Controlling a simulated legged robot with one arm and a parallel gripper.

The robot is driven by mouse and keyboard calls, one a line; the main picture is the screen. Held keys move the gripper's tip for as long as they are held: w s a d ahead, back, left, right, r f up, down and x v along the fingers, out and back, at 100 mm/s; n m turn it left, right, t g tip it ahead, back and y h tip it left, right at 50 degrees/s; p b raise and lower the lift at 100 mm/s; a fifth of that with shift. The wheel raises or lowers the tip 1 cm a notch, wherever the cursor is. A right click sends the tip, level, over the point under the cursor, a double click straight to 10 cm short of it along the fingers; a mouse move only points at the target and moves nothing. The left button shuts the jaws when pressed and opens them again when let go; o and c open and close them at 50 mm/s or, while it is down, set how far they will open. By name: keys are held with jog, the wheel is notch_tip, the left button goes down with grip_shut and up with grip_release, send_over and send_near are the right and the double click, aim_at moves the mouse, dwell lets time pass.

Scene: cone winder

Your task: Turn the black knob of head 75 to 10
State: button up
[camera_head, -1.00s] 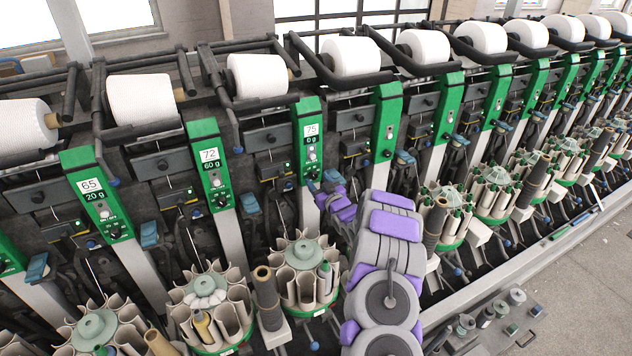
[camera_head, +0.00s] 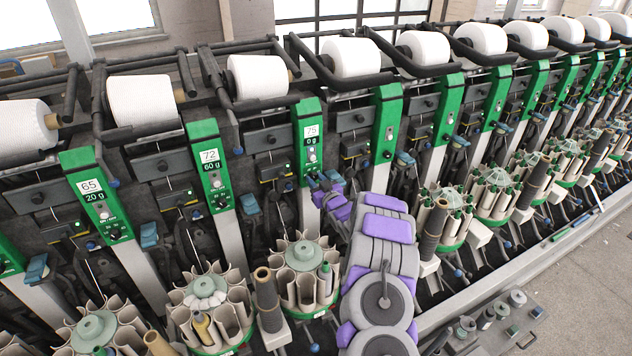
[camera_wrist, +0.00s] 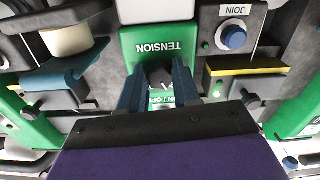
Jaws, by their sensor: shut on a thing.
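Head 75 is a green panel (camera_head: 308,110) in the head view, with a white 75 label and a display (camera_head: 311,141) that reads 0 g. My gripper (camera_head: 316,179) is at the lower end of this panel and covers its lower controls. In the wrist view my gripper (camera_wrist: 156,86) has its two blue-grey fingers closed around the dark knob (camera_wrist: 159,76), below an upside-down TENSION label (camera_wrist: 166,48). The fingers hide most of the knob, and its setting cannot be read.
Head 72's panel (camera_head: 208,165) stands to the left, showing 60 g, and head 65's (camera_head: 96,200) shows 20 g. A blue JOIN button (camera_wrist: 233,37) is beside the panel in the wrist view. A round bobbin magazine (camera_head: 303,255) stands below head 75.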

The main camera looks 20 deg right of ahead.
jog(key=shift+c, duration=1.3)
jog(key=shift+n, duration=0.4)
jog(key=n, duration=0.4)
jog(key=shift+d+n+p, duration=0.1)
jog(key=shift+n+p, duration=0.2)
jog(key=shift+p, duration=0.05)
jog(key=shift+n+b, duration=0.45)
jog(key=shift+n, duration=1.75)
jog(key=shift+f, duration=0.1)
jog(key=o, duration=1.1)
jog(key=shift+c, duration=0.2)
